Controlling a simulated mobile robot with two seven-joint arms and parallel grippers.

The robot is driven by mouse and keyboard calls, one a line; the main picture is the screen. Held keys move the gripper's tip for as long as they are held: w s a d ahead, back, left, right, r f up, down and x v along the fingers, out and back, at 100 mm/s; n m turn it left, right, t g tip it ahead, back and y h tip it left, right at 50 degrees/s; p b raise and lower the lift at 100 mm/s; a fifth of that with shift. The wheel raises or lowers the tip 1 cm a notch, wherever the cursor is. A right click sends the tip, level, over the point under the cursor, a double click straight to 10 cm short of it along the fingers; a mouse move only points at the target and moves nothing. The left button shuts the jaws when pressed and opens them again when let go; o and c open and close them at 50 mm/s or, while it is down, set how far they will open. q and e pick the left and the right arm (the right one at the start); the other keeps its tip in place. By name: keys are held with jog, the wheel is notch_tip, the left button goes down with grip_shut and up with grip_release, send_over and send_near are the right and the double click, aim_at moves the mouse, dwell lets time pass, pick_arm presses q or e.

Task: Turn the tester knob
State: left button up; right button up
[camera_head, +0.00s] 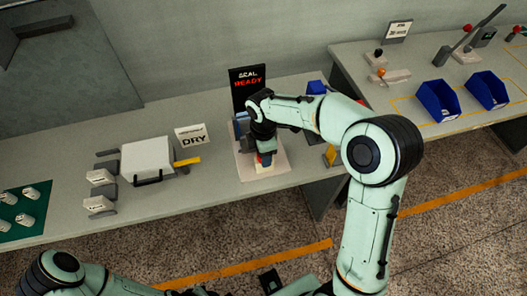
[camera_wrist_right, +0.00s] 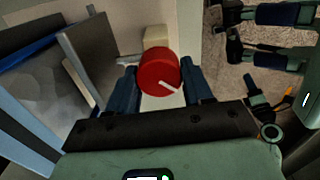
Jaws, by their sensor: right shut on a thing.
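The tester is a pale plate (camera_head: 246,172) on the bench with a dark sign reading "SEAL READY" (camera_head: 247,83) behind it. The red knob (camera_wrist_right: 158,70) has a white pointer line, slanting down to the right in the right wrist view. My right gripper (camera_wrist_right: 161,86) has its two dark blue fingers on either side of the knob and is shut on it. In the head view the right gripper (camera_head: 264,157) reaches down over the plate, and its wrist hides most of the knob. My left arm shows at the bottom left, but I cannot make out its gripper.
Left on the bench are a "DRY" sign (camera_head: 192,135), a pale lidded box (camera_head: 148,158) and a green mat (camera_head: 27,211) with several pale cylinders. Blue bins (camera_head: 437,100) stand on the right bench. A grey upright panel (camera_wrist_right: 88,55) is close left of the right fingers.

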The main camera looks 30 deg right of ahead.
jog(key=m, duration=0.5)
jog(key=shift+w+r+m, duration=0.1)
jog(key=shift+w+m, duration=0.05)
jog(key=shift+m, duration=0.15)
jog(key=m, duration=0.6)
jog(key=shift+d, duration=0.1)
jog(key=m, duration=0.6)
jog(key=shift+d+m, duration=0.1)
jog(key=shift+m, duration=0.2)
jog(key=m, duration=0.5)
jog(key=shift+d, duration=0.1)
jog(key=m, duration=0.6)
jog(key=shift+m, duration=0.4)
jog(key=m, duration=0.5)
jog(key=shift+r+m, duration=0.1)
jog(key=shift+m, duration=0.2)
jog(key=m+p, duration=0.1)
jog(key=m, duration=0.3)
pick_arm(q)
jog(key=r, duration=0.1)
jog(key=w+r+p, duration=0.2)
jog(key=shift+w+r, duration=0.25)
jog(key=shift+r, duration=0.15)
pick_arm(e)
jog(key=m, duration=0.5)
jog(key=shift+s+m, duration=0.2)
jog(key=shift+m, duration=0.1)
